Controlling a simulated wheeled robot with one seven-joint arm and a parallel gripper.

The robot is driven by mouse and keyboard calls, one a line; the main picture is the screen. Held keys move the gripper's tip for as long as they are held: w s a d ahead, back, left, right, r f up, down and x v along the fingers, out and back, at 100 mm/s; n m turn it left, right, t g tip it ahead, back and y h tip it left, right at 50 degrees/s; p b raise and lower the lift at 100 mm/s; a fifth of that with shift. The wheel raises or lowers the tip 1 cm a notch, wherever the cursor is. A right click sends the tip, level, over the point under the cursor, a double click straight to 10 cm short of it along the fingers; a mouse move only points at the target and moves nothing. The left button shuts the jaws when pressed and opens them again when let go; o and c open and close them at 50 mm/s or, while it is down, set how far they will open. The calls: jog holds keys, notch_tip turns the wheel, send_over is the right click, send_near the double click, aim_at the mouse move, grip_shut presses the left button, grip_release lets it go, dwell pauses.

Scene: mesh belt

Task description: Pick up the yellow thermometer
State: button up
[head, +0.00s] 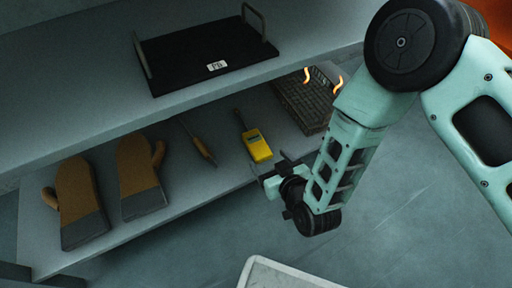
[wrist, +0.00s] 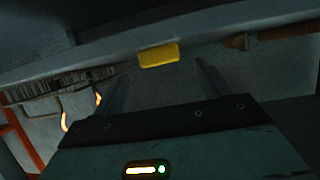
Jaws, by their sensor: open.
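The yellow thermometer (head: 257,146) lies on the lower shelf (head: 215,189), with its dark probe pointing toward the back. It also shows in the wrist view (wrist: 159,55), ahead of the fingers and roughly between their lines. My gripper (head: 266,171) is at the shelf's front edge, just in front of the thermometer and apart from it. In the wrist view its two fingers (wrist: 160,85) are spread with nothing between them. Part of the gripper is hidden behind my wrist in the head view.
A wire basket (head: 301,103) stands right of the thermometer. A thin tool with a brown handle (head: 204,149) lies to its left, then two brown oven mitts (head: 140,176). The upper shelf (head: 95,75) holds a black tray (head: 200,60) and overhangs the back of the lower shelf.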

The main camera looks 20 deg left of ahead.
aim_at(262, 153)
jog(key=b+x, duration=0.4)
jog(key=x, duration=0.1)
jog(key=shift+a+f, duration=0.1)
jog(key=shift+w+a, duration=0.15)
jog(key=c, duration=1.1)
